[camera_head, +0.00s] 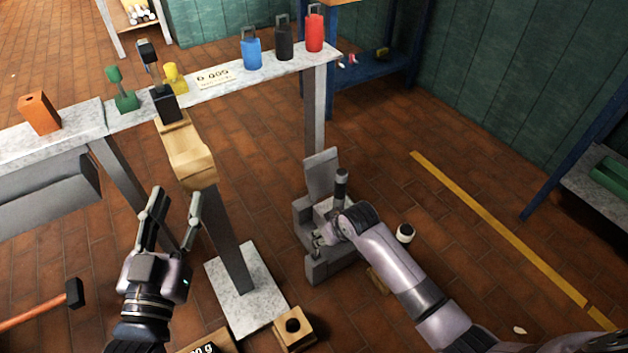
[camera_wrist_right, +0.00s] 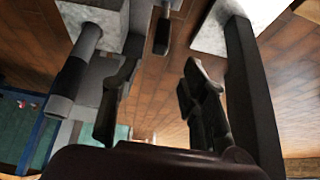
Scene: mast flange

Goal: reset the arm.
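A grey seat-shaped fixture (camera_head: 322,177) stands on the floor in the middle of the head view. An upright lever with a black grip (camera_head: 341,185) rises at it; a dark cylindrical handle (camera_wrist_right: 72,78), apparently the same lever, shows left of the fingers in the right wrist view. My right gripper (camera_wrist_right: 160,95) is open, with nothing visible between its fingers; in the head view it is at the fixture, partly hidden by its wrist. My left gripper (camera_head: 172,212) is open and empty, pointing up in front of the post with the wooden block.
A post on a pale stone base (camera_head: 262,300) carries a wooden block (camera_head: 190,160) between my arms. A hammer (camera_head: 45,306) is at lower left. A wooden block with a hole (camera_head: 294,329) lies in front. Floor right is mostly clear.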

